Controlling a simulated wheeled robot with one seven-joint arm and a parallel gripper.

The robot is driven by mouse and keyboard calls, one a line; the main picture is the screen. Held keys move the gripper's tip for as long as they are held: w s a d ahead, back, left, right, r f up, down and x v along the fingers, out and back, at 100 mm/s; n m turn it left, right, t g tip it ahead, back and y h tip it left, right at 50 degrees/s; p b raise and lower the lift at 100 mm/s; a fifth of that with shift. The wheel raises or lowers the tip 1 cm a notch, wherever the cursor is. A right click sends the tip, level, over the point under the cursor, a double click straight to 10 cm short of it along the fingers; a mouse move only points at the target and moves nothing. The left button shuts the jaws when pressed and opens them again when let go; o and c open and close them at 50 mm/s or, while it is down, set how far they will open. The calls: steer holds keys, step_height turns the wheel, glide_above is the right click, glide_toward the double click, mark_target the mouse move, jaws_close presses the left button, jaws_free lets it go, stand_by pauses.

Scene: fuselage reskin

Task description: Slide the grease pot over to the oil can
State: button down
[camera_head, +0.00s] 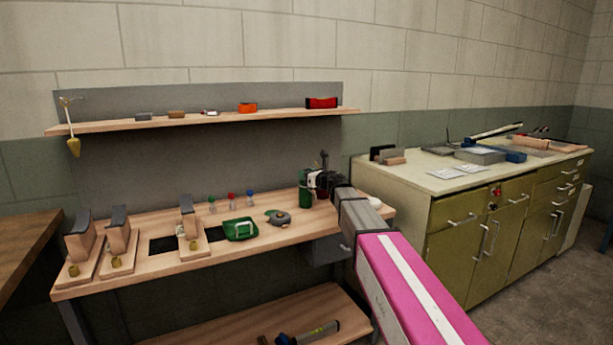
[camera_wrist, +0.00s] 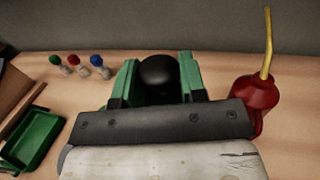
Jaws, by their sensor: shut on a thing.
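In the wrist view, my gripper (camera_wrist: 158,88) has its two green fingers on either side of a dark, round-topped thing, which I take to be the grease pot (camera_wrist: 158,70). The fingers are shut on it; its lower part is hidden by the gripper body. The red oil can (camera_wrist: 254,92) with a yellow spout stands upright just right of the gripper, apart from the pot. In the head view, my gripper (camera_head: 314,187) is low over the right part of the bench; my arm hides much of this area, and I cannot clearly make out the pot or the can.
Small green, red and blue-topped items (camera_head: 231,197) stand toward the back of the wooden bench (camera_head: 160,276). A green tray (camera_head: 240,229) and a grey round item (camera_head: 278,218) lie left of the gripper. A shelf (camera_head: 215,117) runs above. A green cabinet (camera_head: 455,220) stands right.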

steer(key=c, duration=0.6)
jaws_free()
steer(key=v, duration=1)
steer(key=shift+s+d, duration=0.25)
steer(key=shift+s, duration=0.05)
